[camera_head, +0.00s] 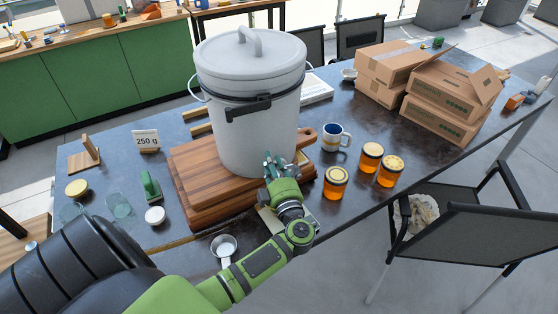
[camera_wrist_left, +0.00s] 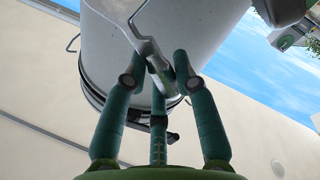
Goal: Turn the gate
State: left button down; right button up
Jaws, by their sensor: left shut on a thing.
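A large pale grey lidded bucket (camera_head: 248,130) stands upright on stacked wooden boards (camera_head: 195,185) on the dark table. My left gripper (camera_head: 273,165) is at the bucket's lower front, to the right of its middle. In the left wrist view its green fingers (camera_wrist_left: 160,85) are closed around a grey metal part of the gate (camera_wrist_left: 148,40) by the bucket wall (camera_wrist_left: 105,55). The gate is hidden behind the fingers in the head view, and I cannot tell how far it is turned. My right gripper is not in view.
Three amber honey jars (camera_head: 335,184) and a blue-white mug (camera_head: 335,138) stand to the right of the bucket. Empty glasses (camera_head: 118,206), a "250 g" card (camera_head: 147,139) and a small white bowl (camera_head: 223,246) are left and front. Cardboard boxes (camera_head: 440,108) fill the far right; a chair (camera_head: 470,230) stands in front.

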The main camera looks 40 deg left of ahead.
pick_arm(q)
jog(key=shift+s+a+f+n+y+b, duration=0.25)
jog(key=shift+s+f+n+b, duration=0.4)
jog(key=shift+f+n+b, duration=0.2)
jog(key=shift+s+a+f+n+y+b, duration=0.2)
jog(key=shift+s+f+n+b, duration=0.4)
jog(key=shift+f+n+b, duration=0.25)
jog(key=c, duration=0.9)
grip_release()
jog(key=shift+r, duration=0.1)
jog(key=shift+w, duration=0.1)
jog(key=v, duration=1.2)
